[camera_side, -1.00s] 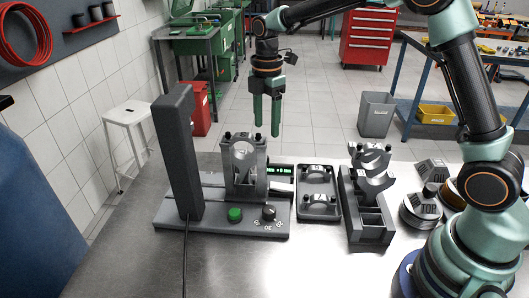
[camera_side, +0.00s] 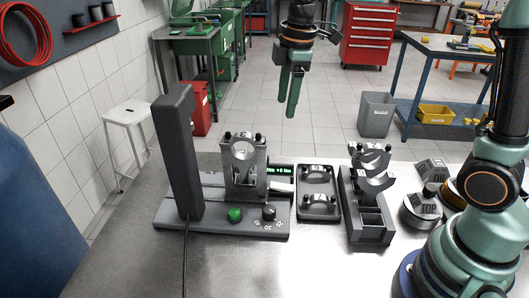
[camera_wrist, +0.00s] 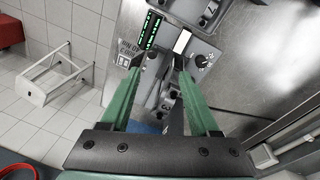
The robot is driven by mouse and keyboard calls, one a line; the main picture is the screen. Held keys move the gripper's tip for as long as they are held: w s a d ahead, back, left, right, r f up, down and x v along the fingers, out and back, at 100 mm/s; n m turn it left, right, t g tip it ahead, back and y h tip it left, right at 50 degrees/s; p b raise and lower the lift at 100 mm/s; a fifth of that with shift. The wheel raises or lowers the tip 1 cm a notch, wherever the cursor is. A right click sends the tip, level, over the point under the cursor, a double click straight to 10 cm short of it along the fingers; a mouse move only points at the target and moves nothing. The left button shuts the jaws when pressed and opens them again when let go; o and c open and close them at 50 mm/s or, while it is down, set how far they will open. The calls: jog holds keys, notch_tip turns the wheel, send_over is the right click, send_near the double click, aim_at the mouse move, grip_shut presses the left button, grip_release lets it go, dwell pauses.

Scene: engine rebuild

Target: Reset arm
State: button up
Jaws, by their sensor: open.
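My gripper (camera_side: 292,90) has two green fingers and hangs in the air above and behind the workbench, empty. It also shows in the wrist view (camera_wrist: 178,70), with its two fingers apart and nothing between them. Below it in the side view stands a dark press-like fixture (camera_side: 178,170) with a grey bearing block (camera_side: 243,165) upright on its base. The fixture has a green button (camera_side: 235,214), a knob (camera_side: 268,212) and a lit green display. The display (camera_wrist: 151,32) also shows in the wrist view. The gripper touches nothing.
A tray with two bearing caps (camera_side: 332,207) and a rack with grey caps (camera_side: 374,233) stand right of the fixture. Dark round parts, one marked TOP (camera_side: 420,209), sit near my base. The front of the metal bench (camera_side: 310,265) is clear.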

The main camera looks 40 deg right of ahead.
jog(key=s+d+m+t, duration=0.2)
jog(key=s+m+t, duration=0.2)
jog(key=s+m, duration=0.8)
jog(key=shift+s+r+m, duration=0.25)
jog(key=shift+s+m, duration=0.15)
jog(key=shift+s, duration=0.5)
